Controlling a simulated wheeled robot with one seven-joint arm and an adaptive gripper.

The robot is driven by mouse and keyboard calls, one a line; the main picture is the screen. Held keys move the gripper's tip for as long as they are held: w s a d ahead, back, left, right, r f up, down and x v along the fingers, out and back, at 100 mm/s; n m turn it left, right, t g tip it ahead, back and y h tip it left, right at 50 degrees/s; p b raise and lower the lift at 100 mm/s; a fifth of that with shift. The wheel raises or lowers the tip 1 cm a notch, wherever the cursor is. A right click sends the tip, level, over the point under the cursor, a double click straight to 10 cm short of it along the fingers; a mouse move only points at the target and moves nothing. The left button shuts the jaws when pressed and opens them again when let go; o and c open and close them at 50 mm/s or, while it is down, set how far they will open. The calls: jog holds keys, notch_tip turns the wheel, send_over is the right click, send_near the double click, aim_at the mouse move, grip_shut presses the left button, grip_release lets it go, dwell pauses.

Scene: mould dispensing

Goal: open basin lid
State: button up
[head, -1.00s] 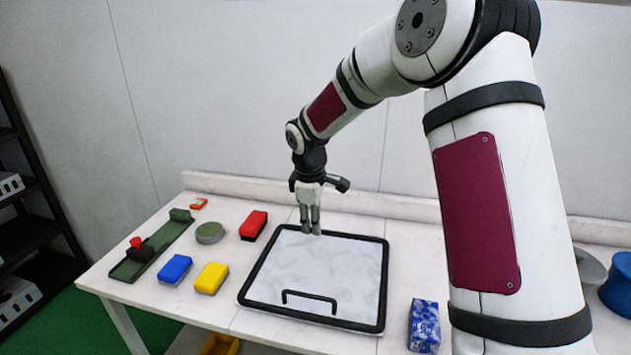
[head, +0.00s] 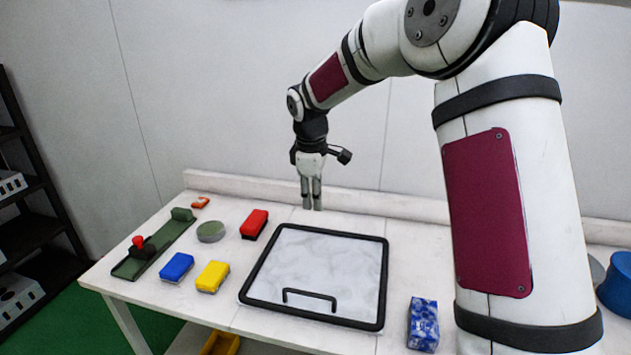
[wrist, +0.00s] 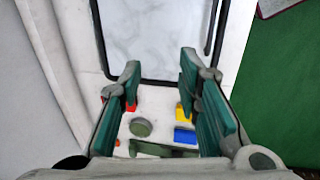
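The basin lid (head: 325,262) is a white marbled panel with a black frame, lying flat and closed in the table top. Its black bar handle (head: 309,294) is near the front edge. The lid also shows at the top of the wrist view (wrist: 160,40), where the handle (wrist: 210,30) is at the right. My gripper (head: 312,207) points down above the back edge of the lid, apart from it and away from the handle. In the wrist view its green-padded fingers (wrist: 160,68) are spread with nothing between them.
Left of the lid are a red block (head: 254,223), a yellow block (head: 213,276), a blue block (head: 177,267), a round green-grey disc (head: 211,232) and a green rail fixture (head: 160,245). A blue patterned box (head: 423,325) stands right of the lid. A low ledge runs behind.

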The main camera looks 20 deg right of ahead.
jog(key=r, duration=0.3)
jog(key=shift+w+d+r, duration=0.15)
jog(key=shift+w, duration=0.1)
dwell(0.7)
